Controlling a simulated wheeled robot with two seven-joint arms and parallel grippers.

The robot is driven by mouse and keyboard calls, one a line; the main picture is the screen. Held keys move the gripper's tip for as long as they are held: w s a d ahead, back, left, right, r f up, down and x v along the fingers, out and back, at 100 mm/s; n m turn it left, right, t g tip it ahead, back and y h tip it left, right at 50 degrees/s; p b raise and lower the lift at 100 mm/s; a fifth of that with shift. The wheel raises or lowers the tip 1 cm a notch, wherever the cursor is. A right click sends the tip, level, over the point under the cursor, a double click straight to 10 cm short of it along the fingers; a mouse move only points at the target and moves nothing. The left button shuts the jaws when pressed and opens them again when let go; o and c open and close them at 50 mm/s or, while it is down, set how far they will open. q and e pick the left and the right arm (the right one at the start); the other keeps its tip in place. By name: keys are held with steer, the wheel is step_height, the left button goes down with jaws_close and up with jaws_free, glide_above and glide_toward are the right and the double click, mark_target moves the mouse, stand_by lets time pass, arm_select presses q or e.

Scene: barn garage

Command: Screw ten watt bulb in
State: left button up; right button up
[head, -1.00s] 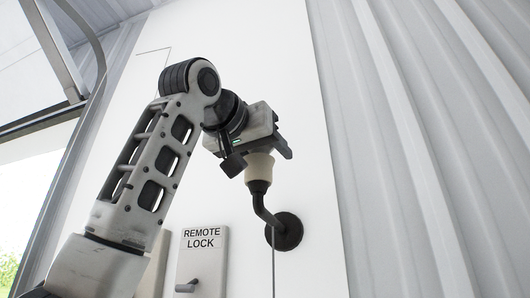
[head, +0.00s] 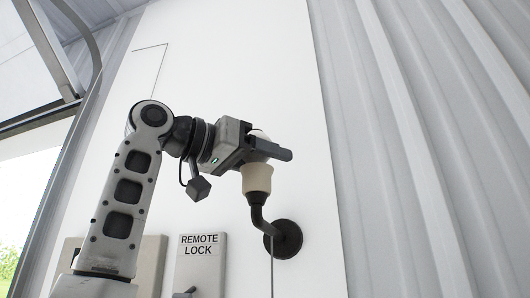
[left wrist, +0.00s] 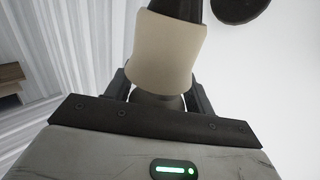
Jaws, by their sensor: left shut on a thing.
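A cream lamp socket (head: 257,179) sits upright on a bent black arm fixed to the white wall panel by a round black base (head: 288,238). My left gripper (head: 268,152) is directly above the socket, shut on the bulb. The bulb's pale rounded top (head: 260,134) shows just above the fingers. In the left wrist view the bulb's grey lower part (left wrist: 158,98) lies between the fingers, against the rim of the cream socket (left wrist: 168,48). The bulb is in line with the socket; I cannot tell how deep it sits. My right gripper is out of view.
A "REMOTE LOCK" plate (head: 200,262) with a small lever is on the wall below left of the lamp. Another beige box (head: 152,265) is partly behind my arm. Corrugated wall (head: 420,150) runs along the right.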

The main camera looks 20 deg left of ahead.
arm_select(q)
steer(key=shift+w+a, duration=0.1)
steer(key=shift+a, duration=0.05)
steer(key=shift+r+m+g+h+p, duration=0.15)
steer(key=shift+m+g+h+p, duration=1.15)
steer(key=shift+g+h+p, duration=0.15)
steer(key=shift+m+g+h, duration=0.35)
steer(key=shift+m+g, duration=0.15)
steer(key=shift+g, duration=0.25)
steer(key=m+g+h, duration=0.1)
steer(key=m+g, duration=0.1)
steer(key=g, duration=0.1)
steer(key=shift+m+g+h, duration=0.3)
steer(key=shift+h, duration=0.1)
